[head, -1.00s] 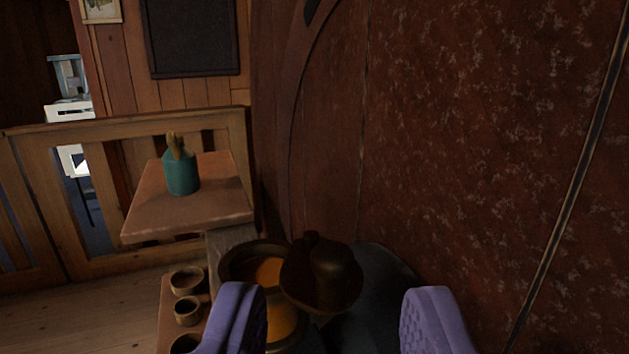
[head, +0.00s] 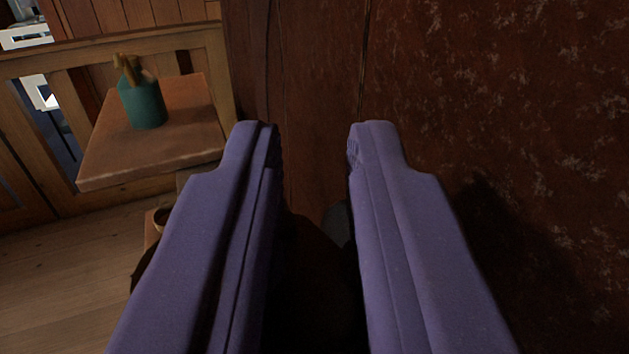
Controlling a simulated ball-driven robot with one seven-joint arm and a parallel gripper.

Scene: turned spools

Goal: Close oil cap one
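My gripper (head: 313,142) has two purple fingers reaching up through the middle of the head view. They are apart, with the wall showing between the tips. A dark brown rounded shape (head: 312,270), probably the oil cap, lies low between the fingers. It is in deep shadow and mostly hidden by them, and I cannot tell whether they touch it. The oil vessel and its orange oil, seen earlier, are hidden now. A sliver of dark grey surface (head: 340,222) shows beside the right finger.
A dark red mottled wall (head: 540,120) stands close on the right. A wooden side table (head: 185,120) with a teal pot (head: 143,100) is at left, before a wooden railing (head: 130,45). Floor is open lower left.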

